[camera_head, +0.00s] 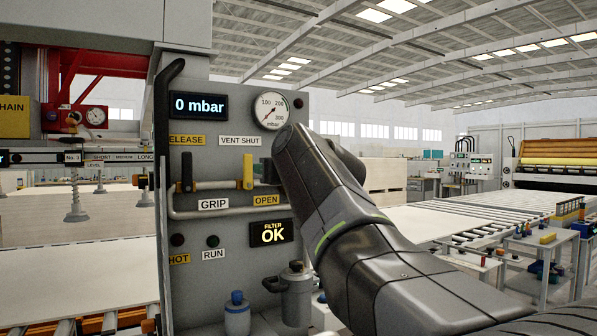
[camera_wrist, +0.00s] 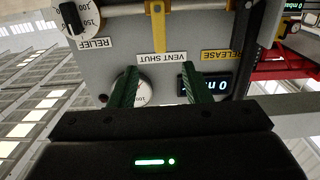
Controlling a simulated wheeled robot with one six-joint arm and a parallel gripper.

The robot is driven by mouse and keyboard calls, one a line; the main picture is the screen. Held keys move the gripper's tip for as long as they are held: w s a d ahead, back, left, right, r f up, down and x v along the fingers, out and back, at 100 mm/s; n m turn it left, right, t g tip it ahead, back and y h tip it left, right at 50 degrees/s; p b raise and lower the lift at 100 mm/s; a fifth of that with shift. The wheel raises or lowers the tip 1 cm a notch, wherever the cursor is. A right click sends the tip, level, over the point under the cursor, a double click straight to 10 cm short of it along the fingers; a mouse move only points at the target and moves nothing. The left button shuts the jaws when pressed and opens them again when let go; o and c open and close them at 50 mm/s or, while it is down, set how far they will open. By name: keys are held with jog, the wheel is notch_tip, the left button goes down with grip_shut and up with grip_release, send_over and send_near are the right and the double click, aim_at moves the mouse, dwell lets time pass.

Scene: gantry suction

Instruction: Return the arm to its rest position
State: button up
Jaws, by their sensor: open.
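My gripper (camera_wrist: 160,74) shows in the wrist view with two green fingers apart and nothing between them. It is in front of the grey control panel (camera_head: 231,116), which appears upside down in that view. Between and beyond the fingertips are the VENT SHUT label (camera_wrist: 162,58) and a yellow lever handle (camera_wrist: 158,27). In the head view my arm (camera_head: 345,215) reaches up to the panel's right edge and its end hides the gripper. The yellow lever (camera_head: 248,171) stands upright below the VENT SHUT label, just left of my arm.
A filter canister (camera_head: 296,290) stands low beside my arm. A roller table (camera_head: 437,222) lies right.

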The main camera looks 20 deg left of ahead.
aim_at(249, 166)
jog(key=shift+s+d, duration=0.15)
jog(key=shift+d, duration=0.1)
jog(key=shift+a, duration=0.1)
jog(key=p+x, duration=0.2)
jog(key=x, duration=1.1)
jog(key=shift+w+a, duration=0.2)
jog(key=shift+w, duration=0.1)
